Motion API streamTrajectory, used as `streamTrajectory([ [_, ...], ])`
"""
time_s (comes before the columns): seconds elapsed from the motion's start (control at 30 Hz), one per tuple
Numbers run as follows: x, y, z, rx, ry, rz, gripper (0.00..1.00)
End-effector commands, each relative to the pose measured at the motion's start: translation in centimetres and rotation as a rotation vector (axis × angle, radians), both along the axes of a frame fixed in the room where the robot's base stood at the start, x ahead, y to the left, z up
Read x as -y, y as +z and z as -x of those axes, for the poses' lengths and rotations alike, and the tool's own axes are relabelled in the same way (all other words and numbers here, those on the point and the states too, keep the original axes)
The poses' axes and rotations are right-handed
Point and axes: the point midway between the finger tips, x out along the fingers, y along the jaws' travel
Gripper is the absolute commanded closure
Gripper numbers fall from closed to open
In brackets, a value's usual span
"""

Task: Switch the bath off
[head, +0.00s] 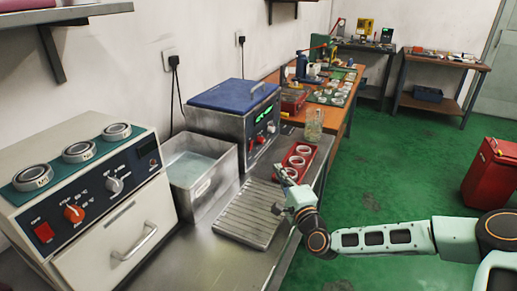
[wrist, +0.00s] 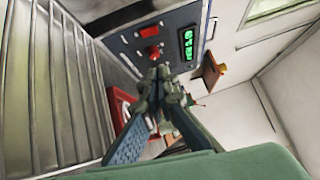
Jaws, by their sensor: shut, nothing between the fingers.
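In the wrist view the green display (wrist: 188,43) is lit, beside a red button (wrist: 148,31) and a second red control (wrist: 150,52) partly behind the fingertips. My gripper (head: 281,174) is shut and empty, in front of the panel above the bench. In the wrist view its fingertips (wrist: 160,72) appear close to the second red control; I cannot tell whether they touch.
A red tray (head: 308,147) with white rings lies right of the bath, near a glass jar (head: 314,124). A ribbed draining tray (head: 233,235) lies in front. An open water tank (head: 228,160) and an oven (head: 95,195) with knobs stand left. A red cabinet (head: 490,175) stands right.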

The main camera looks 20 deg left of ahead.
Motion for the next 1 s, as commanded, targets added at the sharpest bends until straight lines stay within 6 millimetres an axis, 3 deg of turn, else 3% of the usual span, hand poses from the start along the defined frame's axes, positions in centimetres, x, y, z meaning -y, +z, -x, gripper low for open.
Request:
streamTrajectory([
  [0.37, -0.7, 0.0, -0.7, 0.002, 0.001, 0.002, 1.0],
  [0.9, -6.3, 0.8, -7.4, 0.002, 0.001, 0.004, 1.0],
  [1.0, -7.9, 1.0, -7.6, 0.001, 0.004, 0.002, 1.0],
])
